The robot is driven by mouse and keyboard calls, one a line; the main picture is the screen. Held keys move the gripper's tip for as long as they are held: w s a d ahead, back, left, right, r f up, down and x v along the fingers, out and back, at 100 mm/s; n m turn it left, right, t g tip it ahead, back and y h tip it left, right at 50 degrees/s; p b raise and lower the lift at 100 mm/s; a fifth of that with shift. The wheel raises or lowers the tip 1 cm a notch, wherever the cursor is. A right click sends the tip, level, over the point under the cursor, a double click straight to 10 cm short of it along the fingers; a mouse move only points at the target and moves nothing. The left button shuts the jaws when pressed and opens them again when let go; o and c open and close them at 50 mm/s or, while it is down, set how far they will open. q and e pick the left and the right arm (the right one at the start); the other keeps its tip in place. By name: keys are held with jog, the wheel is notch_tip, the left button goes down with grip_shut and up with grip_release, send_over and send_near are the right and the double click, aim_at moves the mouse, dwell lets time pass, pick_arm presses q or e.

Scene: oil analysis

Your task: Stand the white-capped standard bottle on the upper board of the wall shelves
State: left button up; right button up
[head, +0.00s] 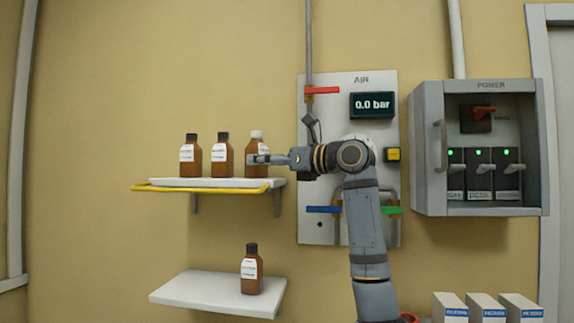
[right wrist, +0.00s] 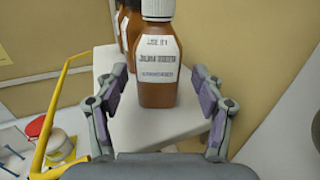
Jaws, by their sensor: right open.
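The white-capped standard bottle (head: 257,153) is brown with a white label and stands upright on the right end of the upper board (head: 216,183) of the wall shelves. It also shows upright in the right wrist view (right wrist: 157,60), just beyond my fingertips and centred between them. My right gripper (head: 262,159) is beside the bottle in the head view. In the right wrist view its two fingers (right wrist: 158,95) are spread apart, with a gap on each side of the bottle. My left gripper is not in view.
Two black-capped brown bottles (head: 191,155) (head: 222,155) stand left of it on the upper board, behind a yellow rail (head: 165,189). Another black-capped bottle (head: 251,270) stands on the lower board (head: 205,292). The air panel (head: 318,230) and power box (head: 428,150) are to the right.

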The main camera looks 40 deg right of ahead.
aim_at(265, 166)
jog(key=s+b, duration=0.1)
jog(key=s+f+b, duration=0.1)
jog(key=s+d+b, duration=0.1)
jog(key=b, duration=0.1)
jog(key=shift+s+f, duration=0.15)
jog(key=shift+f, duration=0.1)
pick_arm(q)
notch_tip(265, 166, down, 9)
jog(key=b, duration=0.3)
jog(key=shift+b, duration=0.3)
pick_arm(e)
jog(key=r+v, duration=0.1)
jog(key=v, duration=0.7)
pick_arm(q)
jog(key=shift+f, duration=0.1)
pick_arm(e)
jog(key=shift+r, duration=0.1)
